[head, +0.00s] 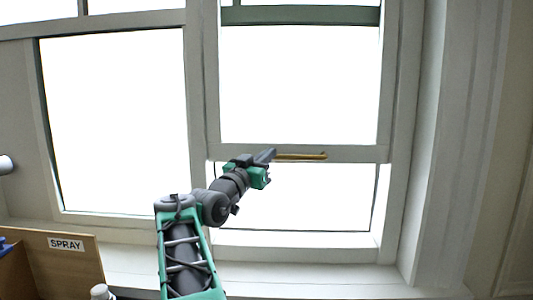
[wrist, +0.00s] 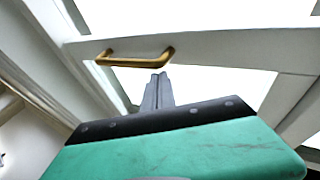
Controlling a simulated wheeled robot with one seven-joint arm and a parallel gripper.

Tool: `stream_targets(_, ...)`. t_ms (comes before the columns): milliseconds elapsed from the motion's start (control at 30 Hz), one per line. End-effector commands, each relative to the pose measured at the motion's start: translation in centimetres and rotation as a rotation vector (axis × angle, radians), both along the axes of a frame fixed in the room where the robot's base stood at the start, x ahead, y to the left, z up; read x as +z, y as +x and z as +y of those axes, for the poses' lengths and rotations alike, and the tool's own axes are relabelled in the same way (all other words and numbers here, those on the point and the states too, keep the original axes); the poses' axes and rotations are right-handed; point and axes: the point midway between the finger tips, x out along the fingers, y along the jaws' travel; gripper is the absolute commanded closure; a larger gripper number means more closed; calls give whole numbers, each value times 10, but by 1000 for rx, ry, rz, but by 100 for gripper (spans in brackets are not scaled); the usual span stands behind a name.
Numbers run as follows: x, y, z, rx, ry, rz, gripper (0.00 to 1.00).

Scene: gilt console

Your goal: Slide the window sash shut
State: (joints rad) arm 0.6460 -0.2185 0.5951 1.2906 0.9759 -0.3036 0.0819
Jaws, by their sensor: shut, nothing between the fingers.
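The window sash (head: 240,152) is the right-hand pale frame in the head view. It is raised, with an open gap between its bottom rail and the sill. A brass bar handle (head: 301,156) is fixed along that rail. In the wrist view the handle (wrist: 135,61) crosses above my fingers, on the rail (wrist: 210,48). My gripper (head: 268,155) is shut and empty at the handle's left end in the head view. In the wrist view my gripper's fingertips (wrist: 158,77) are close beside one end of the handle. I cannot tell whether they touch it.
The sill (head: 300,283) runs below the window. A left window pane (head: 115,120) adjoins the sash. The right side of the sill is clear.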

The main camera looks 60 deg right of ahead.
Motion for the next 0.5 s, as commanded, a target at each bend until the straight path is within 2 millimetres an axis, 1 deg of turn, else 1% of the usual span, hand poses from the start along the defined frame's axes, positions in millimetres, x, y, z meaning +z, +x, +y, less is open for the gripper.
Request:
stream_targets(167, -2, 0, 0, 0, 0, 0, 100)
stream_targets(267, -9, 0, 0, 0, 0, 0, 100)
stream_targets(367, -21, 0, 0, 0, 2, 1, 100)
stream_targets(467, -40, 0, 0, 0, 3, 2, 100)
stream_targets(500, -49, 0, 0, -1, 4, 3, 100)
